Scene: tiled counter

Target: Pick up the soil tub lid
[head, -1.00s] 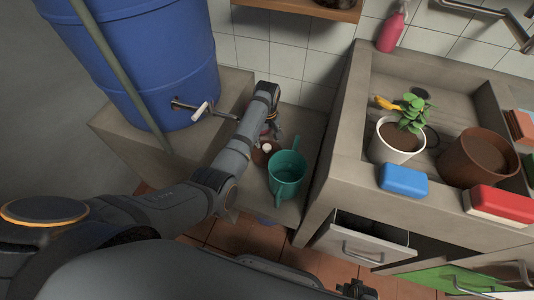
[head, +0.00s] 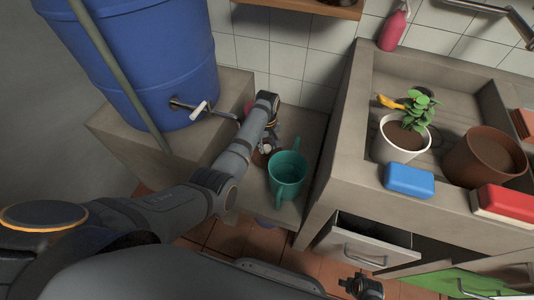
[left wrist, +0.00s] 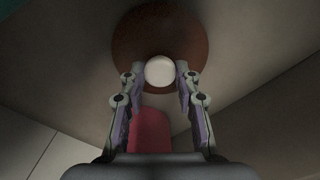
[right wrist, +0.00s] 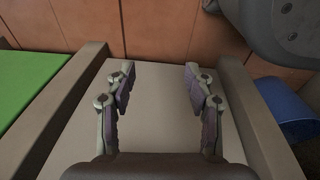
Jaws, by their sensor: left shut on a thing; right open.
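The soil tub lid looks to be the round reddish-brown disc with a white knob. In the left wrist view, the lid (left wrist: 160,28) lies beyond my fingertips, and its knob (left wrist: 160,71) sits between them. My left gripper (head: 268,146) is shut on the knob. In the head view, the arm and fingers hide much of the lid (head: 259,158), which is behind the teal watering can. I cannot tell if it touches the surface below. My right gripper (right wrist: 160,82) is open and empty; it also shows at the bottom of the head view (head: 364,290).
The teal watering can (head: 287,176) stands close to the left gripper. A blue barrel (head: 140,60) with a tap is on the left ledge. The counter at right holds a potted plant (head: 400,138), a brown pot (head: 484,158) and a blue sponge (head: 408,181). A drawer (head: 365,243) stands open.

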